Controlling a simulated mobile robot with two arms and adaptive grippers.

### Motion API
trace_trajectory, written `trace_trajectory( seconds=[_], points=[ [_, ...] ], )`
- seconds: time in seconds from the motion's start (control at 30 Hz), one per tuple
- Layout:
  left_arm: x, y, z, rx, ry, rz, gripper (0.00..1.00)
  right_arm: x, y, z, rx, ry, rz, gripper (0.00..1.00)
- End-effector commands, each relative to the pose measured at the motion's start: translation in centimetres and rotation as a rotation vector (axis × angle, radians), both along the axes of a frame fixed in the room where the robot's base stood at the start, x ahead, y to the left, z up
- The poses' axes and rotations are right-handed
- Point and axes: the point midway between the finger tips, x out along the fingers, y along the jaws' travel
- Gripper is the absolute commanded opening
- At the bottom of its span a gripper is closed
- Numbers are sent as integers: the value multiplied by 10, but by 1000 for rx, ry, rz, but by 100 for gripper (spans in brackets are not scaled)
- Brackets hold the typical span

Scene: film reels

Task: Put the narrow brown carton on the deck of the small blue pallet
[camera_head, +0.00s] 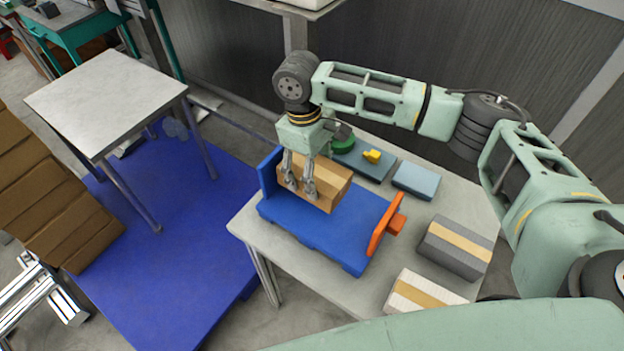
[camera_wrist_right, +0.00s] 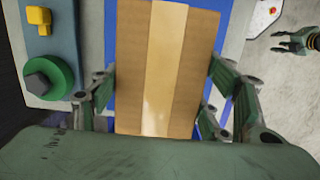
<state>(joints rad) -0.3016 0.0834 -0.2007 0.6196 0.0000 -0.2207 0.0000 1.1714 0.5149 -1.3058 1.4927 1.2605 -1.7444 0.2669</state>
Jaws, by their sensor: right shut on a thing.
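The narrow brown carton (camera_head: 321,186), with a lighter tape strip along it, is at the left part of the small blue pallet (camera_head: 325,234) in the head view. My right gripper (camera_head: 300,190) comes down from above and is shut on the carton. The carton (camera_wrist_right: 165,70) fills the middle of the right wrist view, between the fingers of the right gripper (camera_wrist_right: 165,110). Blue pallet surface shows on both sides of it. I cannot tell whether the carton's underside touches the deck.
The pallet stands on a grey table (camera_head: 310,279) with an orange piece (camera_head: 386,224) at its right end. A dark grey box (camera_head: 455,246), a white box (camera_head: 422,291), a light blue box (camera_head: 416,180) and a blue-grey device (camera_head: 366,161) with green and yellow parts stand nearby.

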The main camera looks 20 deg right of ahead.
Motion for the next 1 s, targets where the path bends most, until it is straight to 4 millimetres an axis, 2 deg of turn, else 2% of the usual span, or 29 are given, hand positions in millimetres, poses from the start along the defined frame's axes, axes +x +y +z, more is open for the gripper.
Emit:
trace_trajectory(
  seconds=[0.13,0.4,0.63,0.67,0.87,1.0],
  points=[
    [10,-2,4,-3,-16,0,40,0,7,-6,-2,0,-1,26],
    [7,-5,13,-6,-11,2,40,0,7,-40,-2,0,-2,26],
    [2,-4,12,-5,-3,3,40,0,7,-45,-1,-1,0,26],
    [2,-4,12,-5,-3,3,40,-1,7,-45,-1,0,0,72],
    [1,-4,12,-4,0,3,40,-1,7,-45,-1,1,0,89],
    [1,-4,12,-4,0,3,40,-1,7,-45,-1,1,0,89]
  ],
)
